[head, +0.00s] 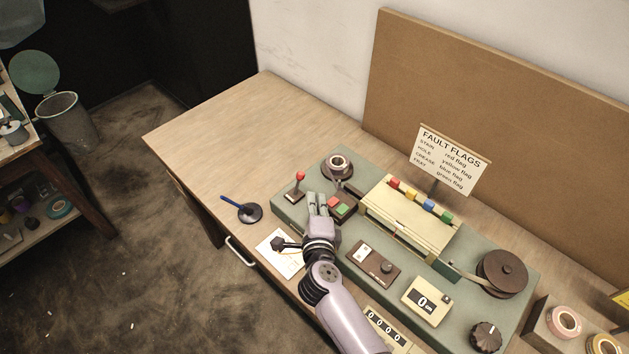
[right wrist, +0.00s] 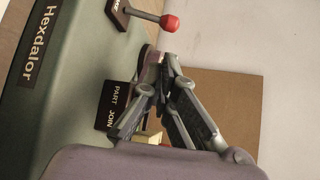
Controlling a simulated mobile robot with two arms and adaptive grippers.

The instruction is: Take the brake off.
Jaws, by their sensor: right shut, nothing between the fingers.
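The lever with a red ball knob (head: 300,177) stands on a small dark base at the left end of the green machine (head: 290,212). In the right wrist view the red knob (right wrist: 169,22) and its grey stem show at the top, beside a dark plate whose lettering is cut off. My right gripper (head: 318,199) is shut and empty, over the machine just right of and nearer than the lever, apart from it. In the right wrist view its fingers (right wrist: 160,75) are closed together below the knob. My left gripper is out of view.
A red and green button box (head: 340,207) lies close to the right of my gripper; its PART JOIN label (right wrist: 118,104) shows in the wrist view. A tape roll (head: 338,164) stands behind. A blue-handled tool (head: 248,211) and paper (head: 280,262) lie left. The table's left end is clear.

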